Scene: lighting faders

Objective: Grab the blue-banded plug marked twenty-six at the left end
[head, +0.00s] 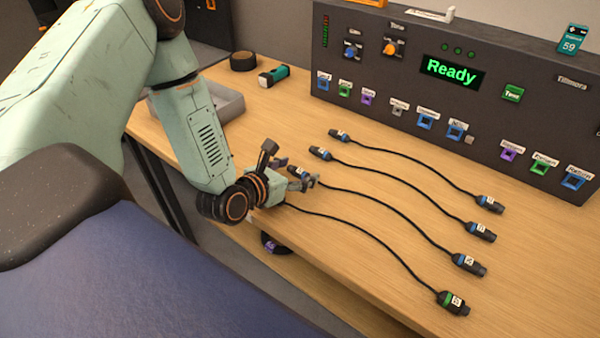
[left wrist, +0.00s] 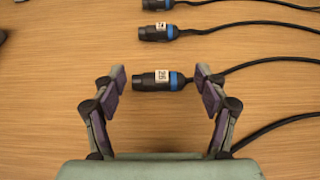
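The blue-banded plug (left wrist: 158,81) lies on the table in the left wrist view, with a white label that looks like 26. Its cable runs off to the right under one finger. In the head view the plug (head: 298,172) is partly covered by my gripper. My left gripper (left wrist: 160,77) is open, with one fingertip beyond each end of the plug and gaps showing. It also shows in the head view (head: 288,174), low over the table. My right gripper is not in view.
Two more blue-banded plugs (head: 320,153) (head: 339,135) lie farther back. The cables' right ends have blue plugs (head: 469,265) and one green-banded plug (head: 453,302). A dark panel (head: 400,85) reading Ready stands behind. A grey tray (head: 226,100) is beside my left arm.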

